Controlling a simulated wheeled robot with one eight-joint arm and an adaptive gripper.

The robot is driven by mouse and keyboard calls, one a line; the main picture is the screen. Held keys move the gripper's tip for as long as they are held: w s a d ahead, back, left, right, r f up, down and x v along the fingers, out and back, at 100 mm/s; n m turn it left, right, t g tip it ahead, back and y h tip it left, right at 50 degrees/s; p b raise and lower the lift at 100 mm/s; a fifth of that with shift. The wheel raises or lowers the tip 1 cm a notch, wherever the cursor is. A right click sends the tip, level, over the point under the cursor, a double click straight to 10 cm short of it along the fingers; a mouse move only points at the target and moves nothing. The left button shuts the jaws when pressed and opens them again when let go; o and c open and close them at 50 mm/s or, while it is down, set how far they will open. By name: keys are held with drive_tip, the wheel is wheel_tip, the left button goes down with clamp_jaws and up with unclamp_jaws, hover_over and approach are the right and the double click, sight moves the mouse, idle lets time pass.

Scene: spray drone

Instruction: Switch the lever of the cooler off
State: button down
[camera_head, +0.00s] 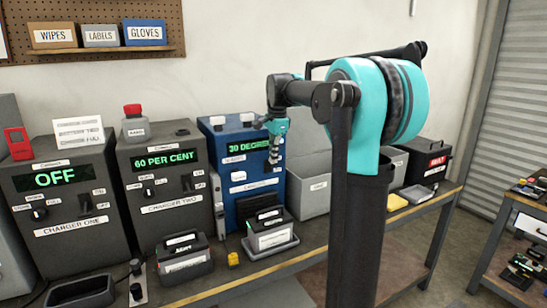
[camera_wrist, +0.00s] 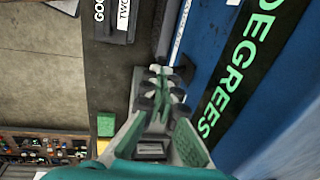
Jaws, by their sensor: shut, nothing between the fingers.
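The cooler (camera_head: 232,160) is the blue box on the bench, with a lit green display reading in degrees. In the wrist view its blue front (camera_wrist: 270,130) fills the right side, with the display lettering close by. My gripper (camera_head: 274,158) is in front of the right part of the cooler's face, pointing down. In the wrist view its fingertips (camera_wrist: 164,76) are together with nothing held, beside the display. I cannot make out the cooler's lever; my gripper covers that part of the face. I cannot tell whether the fingers touch the cooler.
Charger two (camera_head: 165,185) and charger one (camera_head: 65,200) stand to the left of the cooler.

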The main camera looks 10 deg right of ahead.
drive_tip(key=shift+s+d+f+t+y, duration=0.25)
drive_tip(key=shift+s+f+t, duration=0.2)
drive_tip(key=shift+t, duration=0.35)
idle(0.4)
drive_tip(key=f+t, duration=0.1)
drive_tip(key=t, duration=0.1)
drive_tip(key=s+f+t+y, duration=0.1)
drive_tip(key=f+t, duration=0.1)
drive_tip(key=f+t+y, duration=0.1)
drive_tip(key=t, duration=0.1)
drive_tip(key=shift+s+d+f+t, duration=0.2)
drive_tip(key=shift+s+f+t, duration=0.1)
drive_tip(key=shift+t, duration=0.1)
drive_tip(key=shift+r, duration=0.2)
drive_tip(key=shift+r, duration=0.65)
drive_tip(key=shift+s+r, duration=0.1)
